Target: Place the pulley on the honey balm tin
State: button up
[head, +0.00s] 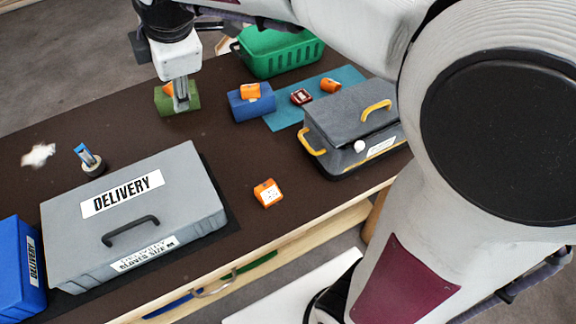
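My gripper (181,98) points down at the back left of the table, at a small orange item (168,88) on a green block (163,106). The fingers overlap the item, and I cannot tell whether they grip it. No pulley or honey balm tin can be named for sure at this size. Similar orange items are on a blue block (250,91), on a teal mat (330,85) and near the front edge (267,193), the last with a white label. A small dark red item (301,97) lies on the mat. A blue-topped piece with a grey round base (88,160) stands at left.
A grey DELIVERY case (190,204) fills the front left, beside a blue box (20,270). A grey case with yellow handles (350,120) stands at right. A green basket (277,55) is at the back. A white patch (38,155) lies at left. The table's middle is clear.

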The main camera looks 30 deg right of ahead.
jog(key=s+d+f+m, duration=0.1)
jog(key=s+d+m, duration=0.2)
jog(key=s+m, duration=0.3)
jog(key=s+d+f+m, duration=0.2)
jog(key=s+m, duration=0.4)
jog(key=s, duration=0.3)
jog(key=s+d+f+m+h, duration=0.1)
jog(key=s+d+f+m, duration=0.1)
jog(key=s+d+m, duration=0.3)
jog(key=s+m, duration=0.1)
jog(key=s, duration=0.1)
jog(key=shift+s, duration=0.35)
jog(key=shift+d, duration=0.1)
